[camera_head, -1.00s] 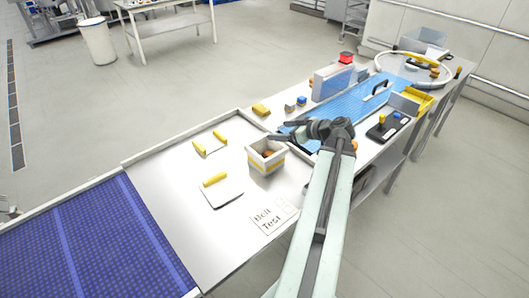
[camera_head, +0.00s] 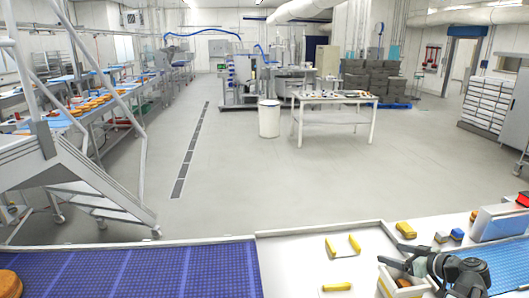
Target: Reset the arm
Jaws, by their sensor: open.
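My gripper (camera_head: 392,257) is at the lower right of the head view, at the end of my dark wrist. Its jaws are apart and nothing shows between them. It is over or beside a small white and yellow box (camera_head: 388,287) with brown pieces inside. I cannot tell the exact gap between them. The rest of my arm is cut off by the bottom edge of the view.
A blue conveyor belt (camera_head: 180,272) runs along the bottom left, with a round orange item (camera_head: 9,284) on it. Yellow-handled scrapers lie on the white worktop (camera_head: 295,250). Beyond are a white table (camera_head: 335,98), a bin (camera_head: 269,118), metal stairs (camera_head: 75,165) and open floor.

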